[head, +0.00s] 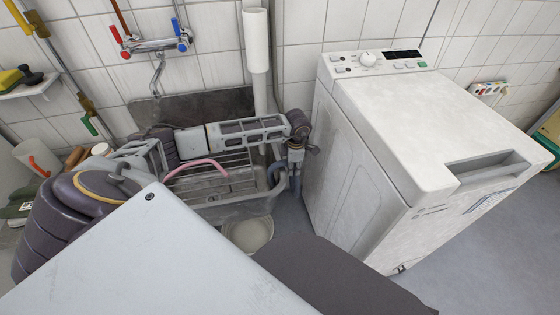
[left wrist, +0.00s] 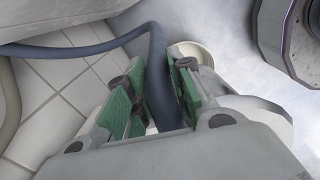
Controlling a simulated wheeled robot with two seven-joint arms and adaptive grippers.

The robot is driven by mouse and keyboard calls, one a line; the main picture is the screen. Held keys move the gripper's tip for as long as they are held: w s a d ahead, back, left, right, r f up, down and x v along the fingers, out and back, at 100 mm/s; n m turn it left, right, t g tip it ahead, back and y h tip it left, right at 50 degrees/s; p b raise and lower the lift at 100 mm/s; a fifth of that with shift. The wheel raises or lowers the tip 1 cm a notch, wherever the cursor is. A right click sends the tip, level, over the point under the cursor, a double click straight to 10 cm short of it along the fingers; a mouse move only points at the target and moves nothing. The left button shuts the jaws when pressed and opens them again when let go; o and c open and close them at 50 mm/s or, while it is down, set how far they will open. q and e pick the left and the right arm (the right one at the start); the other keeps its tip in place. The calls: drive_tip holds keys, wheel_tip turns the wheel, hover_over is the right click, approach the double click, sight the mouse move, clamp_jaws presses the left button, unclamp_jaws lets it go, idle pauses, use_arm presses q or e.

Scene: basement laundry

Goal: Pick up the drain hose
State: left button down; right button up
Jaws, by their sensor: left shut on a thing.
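The drain hose (left wrist: 158,62) is a dark blue-grey tube. In the left wrist view it runs from the left, bends and passes down between the green finger pads of my left gripper (left wrist: 156,98), which is shut on it. In the head view my left gripper (head: 295,168) points down in the gap between the sink and the washing machine, and a short bend of the hose (head: 272,173) shows beside it. The rest of the hose is hidden there. My right gripper is in neither view.
A white washing machine (head: 375,140) stands close to the right of the gripper. A grey sink (head: 235,208) with a wire rack and a pink tube (head: 197,166) lies to the left. A pale bucket (head: 262,240) stands below. Floor at the right is clear.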

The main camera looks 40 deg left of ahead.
use_arm(q)
drive_tip(key=shift+r, duration=0.2)
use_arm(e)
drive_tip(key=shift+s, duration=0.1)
use_arm(q)
drive_tip(key=shift+r, duration=0.5)
wheel_tip(320, 180, up, 17)
drive_tip(key=p, duration=0.4)
drive_tip(key=shift+f, duration=0.15)
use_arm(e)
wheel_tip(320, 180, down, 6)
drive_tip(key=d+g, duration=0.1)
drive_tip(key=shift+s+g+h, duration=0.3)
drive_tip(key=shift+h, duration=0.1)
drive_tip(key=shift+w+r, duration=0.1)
